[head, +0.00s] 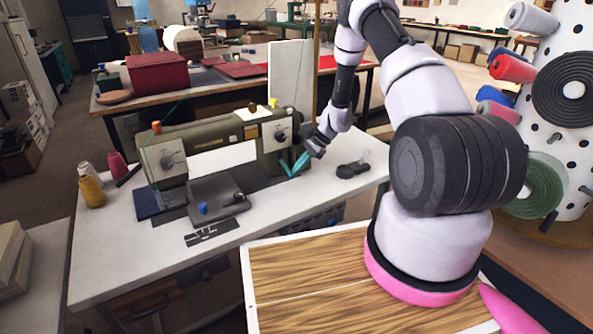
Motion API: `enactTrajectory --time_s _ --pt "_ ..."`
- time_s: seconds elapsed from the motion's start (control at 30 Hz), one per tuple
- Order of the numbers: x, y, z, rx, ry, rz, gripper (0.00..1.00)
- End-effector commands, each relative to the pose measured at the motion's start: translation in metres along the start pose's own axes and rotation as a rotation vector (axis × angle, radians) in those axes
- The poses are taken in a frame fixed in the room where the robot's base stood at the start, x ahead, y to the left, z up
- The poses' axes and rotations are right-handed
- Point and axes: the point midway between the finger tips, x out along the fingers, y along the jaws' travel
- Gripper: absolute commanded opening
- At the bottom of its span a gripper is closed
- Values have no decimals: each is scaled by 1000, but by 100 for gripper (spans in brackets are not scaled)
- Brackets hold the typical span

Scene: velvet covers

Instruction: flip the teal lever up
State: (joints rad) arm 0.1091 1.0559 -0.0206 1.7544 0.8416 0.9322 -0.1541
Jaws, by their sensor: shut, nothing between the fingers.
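The teal lever (298,164) is on the right end of the olive-green sewing machine (216,140). It shows as a teal V-like shape low on the machine's upright part, and I cannot tell its exact angle. My gripper (307,151) is shut and empty. It is just right of and above the lever, pointing down and left toward it. Whether the fingertips touch the lever cannot be told at this size.
The machine stands on a white table (245,226). A dark object (352,170) lies on the table to the right. Yellow (92,192) and pink (118,167) thread spools stand at the left. A white upright panel (290,72) rises behind the machine. The table's front right is clear.

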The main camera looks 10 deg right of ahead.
Motion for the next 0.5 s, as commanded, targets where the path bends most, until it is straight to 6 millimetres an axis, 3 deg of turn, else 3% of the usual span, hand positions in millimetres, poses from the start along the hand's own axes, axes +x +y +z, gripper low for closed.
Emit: enactTrajectory --time_s 0.5 --pt "-5 -1 4 57 0 78 0"
